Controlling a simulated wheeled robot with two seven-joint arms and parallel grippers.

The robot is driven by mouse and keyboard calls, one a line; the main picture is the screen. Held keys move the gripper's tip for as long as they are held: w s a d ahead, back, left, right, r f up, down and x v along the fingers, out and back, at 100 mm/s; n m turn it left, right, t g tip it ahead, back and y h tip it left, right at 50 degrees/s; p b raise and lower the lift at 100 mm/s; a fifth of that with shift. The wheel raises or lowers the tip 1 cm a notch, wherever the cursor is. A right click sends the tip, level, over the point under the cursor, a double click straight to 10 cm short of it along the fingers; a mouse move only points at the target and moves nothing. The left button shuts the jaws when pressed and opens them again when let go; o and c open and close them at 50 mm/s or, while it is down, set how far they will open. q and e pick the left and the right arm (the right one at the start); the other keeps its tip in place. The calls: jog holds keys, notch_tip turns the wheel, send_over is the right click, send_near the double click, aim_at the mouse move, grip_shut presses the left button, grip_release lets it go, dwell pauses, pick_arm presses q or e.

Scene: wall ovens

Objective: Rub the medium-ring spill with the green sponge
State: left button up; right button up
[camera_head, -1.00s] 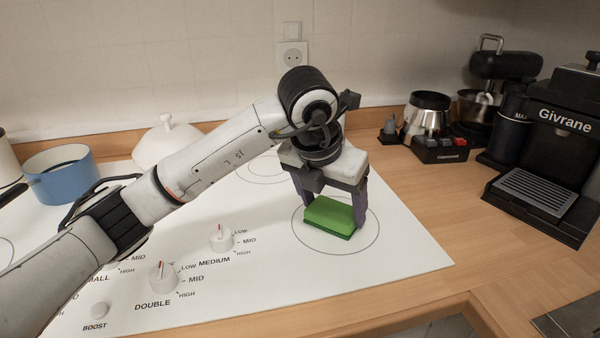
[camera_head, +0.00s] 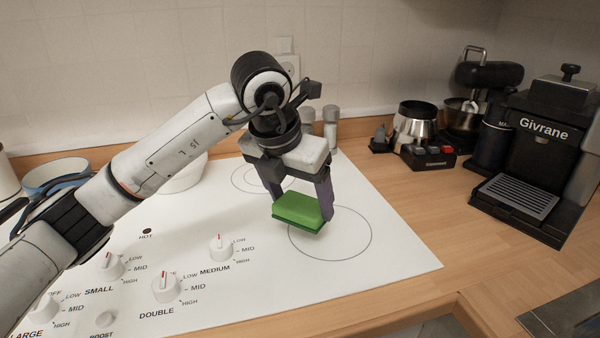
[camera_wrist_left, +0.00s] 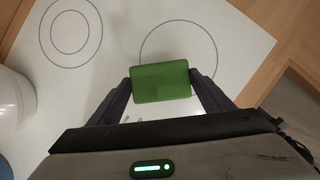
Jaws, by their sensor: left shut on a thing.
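My left gripper (camera_head: 298,205) is shut on the green sponge (camera_head: 298,208), with a finger on each side. The sponge is over the upper-left edge of the medium ring (camera_head: 371,236) and looks slightly tilted. It seems a little above the white hob, but the gap is hard to judge. In the left wrist view the sponge (camera_wrist_left: 161,82) sits between the fingers and covers the near part of the ring (camera_wrist_left: 208,42). No spill shows on the visible part of the ring; the sponge hides some of it. My right gripper is not in view.
Knobs such as the medium knob (camera_head: 221,248) stand up along the hob front. A white pot (camera_head: 185,176) and a blue pot (camera_head: 58,172) are at the left. Two shakers (camera_head: 330,128) stand behind the gripper. A coffee machine (camera_head: 540,150) is at the right; the counter before it is clear.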

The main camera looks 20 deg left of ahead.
pick_arm(q)
jog(key=shift+r+p, duration=0.95)
jog(key=shift+r, duration=0.9)
